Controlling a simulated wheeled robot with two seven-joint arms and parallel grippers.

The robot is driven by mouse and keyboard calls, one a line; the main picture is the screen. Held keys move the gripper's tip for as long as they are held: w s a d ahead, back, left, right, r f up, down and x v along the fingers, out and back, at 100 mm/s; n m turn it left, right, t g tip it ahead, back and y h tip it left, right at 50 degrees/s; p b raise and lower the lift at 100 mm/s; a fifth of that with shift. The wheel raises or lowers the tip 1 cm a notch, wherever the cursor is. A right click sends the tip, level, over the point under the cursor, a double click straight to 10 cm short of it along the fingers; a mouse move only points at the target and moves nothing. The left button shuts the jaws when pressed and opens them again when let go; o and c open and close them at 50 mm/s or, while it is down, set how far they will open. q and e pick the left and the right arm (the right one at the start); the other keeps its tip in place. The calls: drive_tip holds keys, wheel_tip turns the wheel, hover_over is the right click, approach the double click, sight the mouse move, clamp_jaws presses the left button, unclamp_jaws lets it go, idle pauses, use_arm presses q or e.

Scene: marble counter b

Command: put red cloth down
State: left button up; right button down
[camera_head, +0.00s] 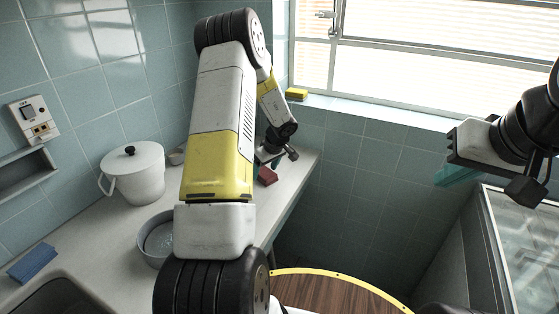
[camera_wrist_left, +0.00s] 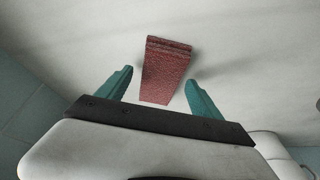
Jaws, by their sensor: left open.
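The red cloth (camera_head: 267,175) is a small folded block lying on the counter near its far right end. In the left wrist view the red cloth (camera_wrist_left: 166,68) shows stacked layers along its far edge. My left gripper (camera_head: 268,160) is at the cloth, partly hidden by its own arm. In the wrist view my left gripper (camera_wrist_left: 160,80) is open, with one teal finger on each side of the cloth and visible gaps between. My right gripper (camera_head: 458,172) is at the right, away from the counter; its finger opening cannot be made out.
A white lidded pot (camera_head: 134,176) and a grey bowl (camera_head: 149,250) stand on the counter (camera_head: 105,232) left of my arm. A blue cloth (camera_head: 33,263) lies by the sink (camera_head: 58,297). A yellow sponge (camera_head: 297,94) is on the window sill.

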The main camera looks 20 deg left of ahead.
use_arm(q)
drive_tip(key=w+d+r+m+t+h, duration=0.15)
drive_tip(key=d+r+t, duration=0.25)
drive_tip(key=r, duration=1.1)
drive_tip(key=w+d+r+m+t, duration=0.15)
drive_tip(key=d+r+t, duration=0.25)
drive_tip(key=r, duration=1)
drive_tip(key=s+d+r+m+t+h, duration=0.2)
drive_tip(key=s+d+r+m+h, duration=0.2)
drive_tip(key=s+d+r, duration=0.35)
drive_tip(key=s+d+r+m+g+h, duration=0.1)
drive_tip(key=s+d+m+g+h, duration=0.4)
drive_tip(key=s, duration=0.9)
drive_tip(key=s+a+f+y, duration=0.2)
drive_tip(key=s+f, duration=0.1)
drive_tip(key=s, duration=0.4)
drive_tip(key=s+a+f+g+y, duration=0.1)
drive_tip(key=s+f+y, duration=0.1)
drive_tip(key=s, duration=0.5)
drive_tip(key=shift+a+f, duration=0.4)
drive_tip(key=shift+f, duration=0.2)
drive_tip(key=shift+o, duration=0.4)
